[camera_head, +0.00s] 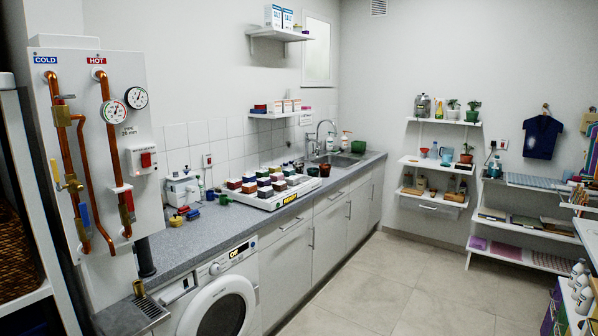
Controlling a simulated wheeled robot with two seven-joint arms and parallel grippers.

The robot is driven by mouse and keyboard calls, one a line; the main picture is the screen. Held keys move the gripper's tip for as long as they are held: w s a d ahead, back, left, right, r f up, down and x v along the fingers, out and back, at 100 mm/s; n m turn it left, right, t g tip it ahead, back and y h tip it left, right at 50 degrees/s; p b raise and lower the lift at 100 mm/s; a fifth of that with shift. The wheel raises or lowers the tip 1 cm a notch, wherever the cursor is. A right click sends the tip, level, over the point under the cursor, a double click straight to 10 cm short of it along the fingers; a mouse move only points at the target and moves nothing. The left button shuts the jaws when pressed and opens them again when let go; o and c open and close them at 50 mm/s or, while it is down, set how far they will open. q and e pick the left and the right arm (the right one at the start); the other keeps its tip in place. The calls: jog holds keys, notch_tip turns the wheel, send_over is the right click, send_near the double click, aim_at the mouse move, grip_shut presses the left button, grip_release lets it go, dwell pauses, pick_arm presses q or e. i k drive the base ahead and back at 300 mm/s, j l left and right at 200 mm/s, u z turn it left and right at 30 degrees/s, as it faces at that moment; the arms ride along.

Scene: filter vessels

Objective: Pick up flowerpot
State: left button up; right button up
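Several potted plants stand on the wall shelves at the back right. A terracotta flowerpot (466,158) with a green plant stands on the middle shelf. A white flowerpot (453,114) and a green flowerpot (472,116), each with a small plant, stand on the top shelf. A small reddish-brown pot-like vessel (325,170) stands on the counter near the sink; I cannot tell whether it is a flowerpot. Neither of my grippers shows in this view.
A pipe panel (95,150) stands at the near left. The tiled floor (400,285) in the middle is clear.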

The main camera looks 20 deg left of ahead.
aim_at(299, 167)
jog(key=i+l+z, duration=0.15)
jog(key=i+z, duration=0.25)
jog(key=i, duration=2.35)
jog(key=i+l+u, duration=0.2)
jog(key=i, duration=0.35)
jog(key=i+l+u, duration=0.15)
jog(key=i, duration=0.4)
jog(key=i+l+u, duration=0.2)
jog(key=i, duration=0.3)
